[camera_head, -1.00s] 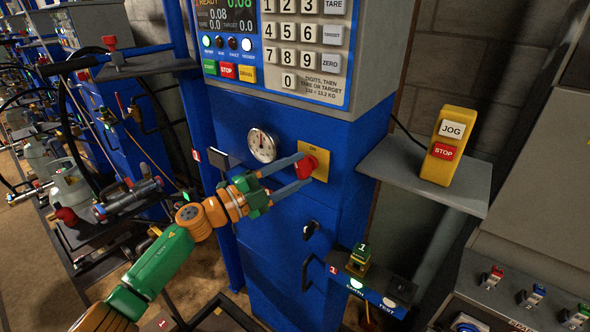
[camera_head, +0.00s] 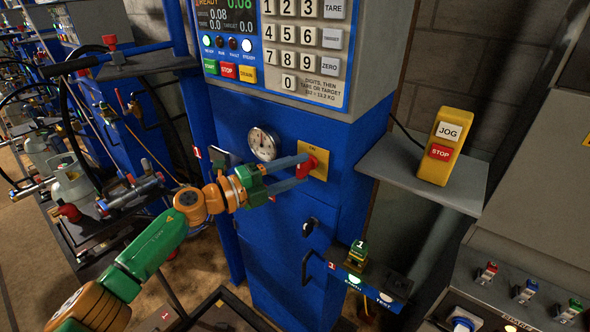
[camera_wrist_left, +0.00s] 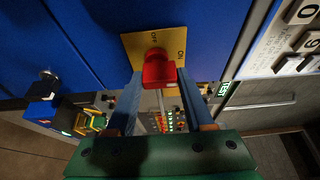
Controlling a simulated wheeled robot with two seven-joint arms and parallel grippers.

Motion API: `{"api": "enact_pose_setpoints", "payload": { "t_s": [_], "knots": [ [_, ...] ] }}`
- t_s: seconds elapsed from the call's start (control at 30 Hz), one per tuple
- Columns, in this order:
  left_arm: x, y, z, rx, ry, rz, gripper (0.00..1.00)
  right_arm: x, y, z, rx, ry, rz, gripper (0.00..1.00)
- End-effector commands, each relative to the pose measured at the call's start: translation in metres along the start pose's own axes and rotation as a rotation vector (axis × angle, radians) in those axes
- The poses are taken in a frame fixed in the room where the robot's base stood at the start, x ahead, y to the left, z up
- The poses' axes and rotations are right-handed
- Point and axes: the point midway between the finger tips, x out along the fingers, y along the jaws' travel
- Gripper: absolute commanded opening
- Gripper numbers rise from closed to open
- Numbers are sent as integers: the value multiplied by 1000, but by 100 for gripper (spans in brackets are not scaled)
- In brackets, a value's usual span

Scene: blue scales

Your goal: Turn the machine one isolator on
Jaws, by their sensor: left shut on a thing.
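The machine one isolator is a red knob (camera_head: 308,167) on a yellow plate (camera_head: 322,172), on the blue front of the machine. In the left wrist view the red knob (camera_wrist_left: 159,70) stands out from the yellow plate (camera_wrist_left: 133,46), which carries the words OFF and ON. My left gripper (camera_head: 305,168) reaches it from the left, its two blue-grey fingers shut on the knob, one on each side. In the wrist view the left gripper (camera_wrist_left: 160,88) shows its fingers running up to the knob. I cannot tell exactly which word the knob points at. My right gripper is not in view.
A keypad panel (camera_head: 300,45) is above. A yellow JOG/STOP box (camera_head: 446,147) stands on a grey shelf (camera_head: 400,170) at the right. Black handles and a small box marked 1 (camera_head: 358,253) are below.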

Motion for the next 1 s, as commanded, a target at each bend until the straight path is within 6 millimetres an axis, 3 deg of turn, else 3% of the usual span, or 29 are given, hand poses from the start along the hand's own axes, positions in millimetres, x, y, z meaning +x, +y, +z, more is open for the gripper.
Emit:
{"api": "enact_pose_setpoints", "payload": {
  "t_s": [0.23, 0.27, 0.37, 0.67, 1.0],
  "knots": [
    [0, 0, 0, 3, -1, 0, 0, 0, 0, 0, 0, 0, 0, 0],
    [0, 0, 0, 3, -1, 0, 58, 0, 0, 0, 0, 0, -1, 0],
    [0, 0, 0, 3, -1, 0, 82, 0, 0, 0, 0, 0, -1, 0],
    [-3, 0, 1, 2, -2, 0, 82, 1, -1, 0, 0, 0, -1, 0],
    [-64, 4, 1, 3, -3, 1, 82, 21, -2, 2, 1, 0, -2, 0]
  ]
}}
